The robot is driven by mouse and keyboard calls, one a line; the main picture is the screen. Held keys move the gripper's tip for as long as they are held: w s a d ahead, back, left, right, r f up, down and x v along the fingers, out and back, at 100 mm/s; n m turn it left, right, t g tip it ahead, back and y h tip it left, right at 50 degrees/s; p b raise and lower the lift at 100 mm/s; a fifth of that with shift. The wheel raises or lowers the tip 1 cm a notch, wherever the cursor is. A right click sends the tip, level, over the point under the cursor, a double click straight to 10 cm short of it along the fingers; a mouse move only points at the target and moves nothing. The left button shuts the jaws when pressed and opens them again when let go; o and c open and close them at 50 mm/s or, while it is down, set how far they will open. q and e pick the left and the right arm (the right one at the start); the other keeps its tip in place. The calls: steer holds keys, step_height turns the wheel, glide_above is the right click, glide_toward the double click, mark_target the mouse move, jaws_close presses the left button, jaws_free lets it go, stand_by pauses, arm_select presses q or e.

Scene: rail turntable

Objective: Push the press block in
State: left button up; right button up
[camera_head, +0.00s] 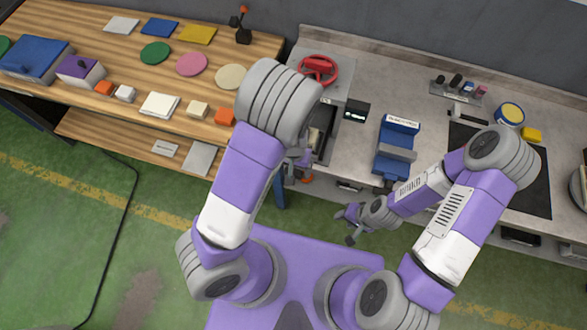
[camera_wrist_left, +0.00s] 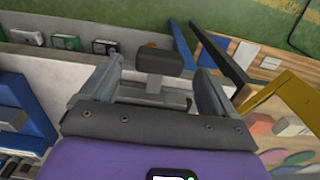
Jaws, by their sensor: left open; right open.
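My left gripper (camera_head: 301,166) is at the front left end of the grey counter, partly hidden by its own arm. In the left wrist view it is open, and a dark block (camera_wrist_left: 164,62) on a grey stem shows between its two fingers, with room on both sides. I cannot tell whether this is the press block or whether it touches anything. A blue device (camera_head: 397,138) with a grey bar and a white label stands on the counter. My right gripper (camera_head: 350,224) is open and empty in front of the counter.
A red handwheel (camera_head: 318,70) and a small black box (camera_head: 356,111) are near the left gripper. A wooden table (camera_head: 110,55) with coloured plates and blocks stands to the left. A yellow block (camera_head: 531,135) lies at the counter's right. Green floor is free in front.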

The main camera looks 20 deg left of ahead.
arm_select(q)
steer(key=shift+f, duration=1.5)
arm_select(e)
steer(key=shift+f, duration=0.35)
